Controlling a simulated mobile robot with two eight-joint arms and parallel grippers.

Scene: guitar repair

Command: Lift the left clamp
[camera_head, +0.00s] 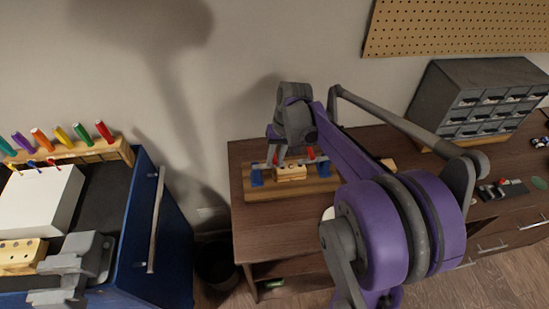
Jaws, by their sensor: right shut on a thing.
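A wooden board (300,187) lies on the brown workbench and carries a small light wooden piece (291,173) with dark holes. The left clamp (257,176) has a blue foot at the board's left end. A second clamp (324,168) with a blue foot and red handle is at the right end. My right gripper (276,160) points down at the left clamp's upper part and is shut on it; a bit of red shows by the fingers. The fingers hide much of the clamp. I cannot tell whether its foot touches the board. My left gripper is not in view.
A grey drawer cabinet (473,102) stands at the workbench's back right. A blue cabinet (168,245) at left carries a rack of coloured-handled tools (92,150), a white box (40,203) and a grey blocky thing (75,268). A gap separates cabinet and workbench.

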